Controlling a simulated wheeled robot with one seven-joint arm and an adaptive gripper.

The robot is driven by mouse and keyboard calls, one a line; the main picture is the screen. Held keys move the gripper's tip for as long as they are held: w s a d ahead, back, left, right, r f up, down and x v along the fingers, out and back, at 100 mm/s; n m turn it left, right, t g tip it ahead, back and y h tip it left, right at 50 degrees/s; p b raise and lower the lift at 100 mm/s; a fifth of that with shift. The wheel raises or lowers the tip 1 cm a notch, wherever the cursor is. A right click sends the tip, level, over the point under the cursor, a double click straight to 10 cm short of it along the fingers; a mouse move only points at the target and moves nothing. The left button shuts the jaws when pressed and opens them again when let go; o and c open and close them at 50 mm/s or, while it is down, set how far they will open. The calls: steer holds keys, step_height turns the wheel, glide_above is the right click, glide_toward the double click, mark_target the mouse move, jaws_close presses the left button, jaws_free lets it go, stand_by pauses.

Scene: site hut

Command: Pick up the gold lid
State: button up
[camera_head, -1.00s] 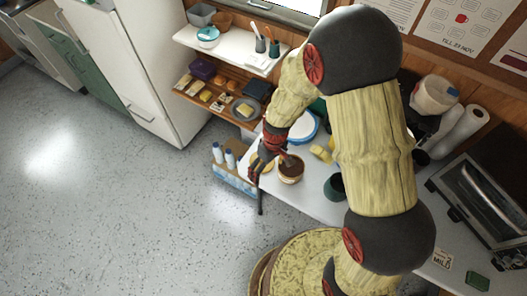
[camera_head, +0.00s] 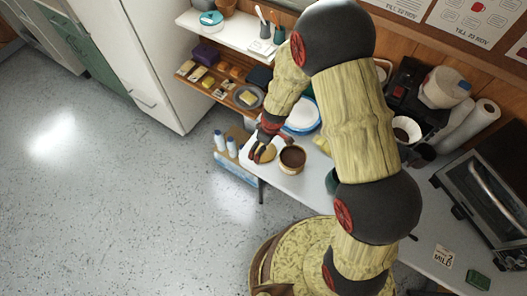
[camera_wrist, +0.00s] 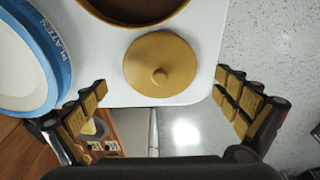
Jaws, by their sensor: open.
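The gold lid (camera_wrist: 161,62) is a round flat disc with a small knob. It lies on the white table top (camera_wrist: 115,92) near the edge, next to a brown-filled pot (camera_wrist: 130,8) in the wrist view. In the head view the lid (camera_head: 268,153) shows partly beside the pot (camera_head: 292,158), close to my gripper (camera_head: 260,147). In the wrist view my gripper (camera_wrist: 160,88) is open and empty, its fingers apart on either side below the lid's level in the picture. The lid is not between the pads.
A blue-rimmed stack of white plates (camera_wrist: 40,65) stands left of the lid in the wrist view. Shelves (camera_head: 228,35) with food and cups stand behind. A blue box with bottles (camera_head: 232,165) is beside the table. The floor (camera_head: 120,200) at left is clear.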

step_height(320, 180, down, 2)
steer(key=shift+w+a+f, duration=0.1)
steer(key=shift+c, duration=0.3)
steer(key=c, duration=1)
